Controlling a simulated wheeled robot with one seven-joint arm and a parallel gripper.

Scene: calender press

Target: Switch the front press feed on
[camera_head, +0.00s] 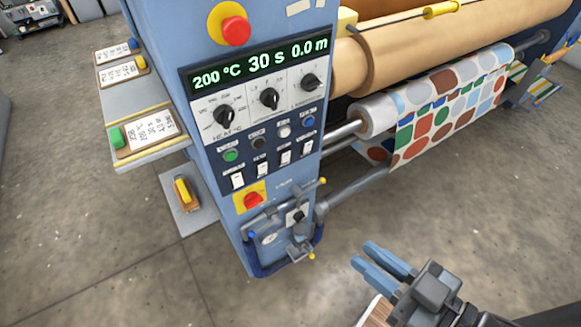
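The blue control cabinet (217,165) of the press stands upright at the centre. Its lower panel has a row of white rocker switches: the leftmost switch (238,181), two middle switches (261,170) (285,158) and the rightmost switch (306,147). Their labels are too small to read, so I cannot tell which is the front press feed or its position. Above them are a green button (231,155), a black button (257,143), a white button (284,131) and a blue button (308,121). My gripper (362,254) has blue fingers, apart and empty, below and right of the switches, clear of the cabinet.
The display (260,62) reads 200 °C, 30 s, 0.0 m. Black knobs (269,97) sit below it. A red emergency button (236,30) is above. A red switch on yellow (253,199) and a handle assembly (285,230) are below. Rollers with patterned fabric (440,115) stand right.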

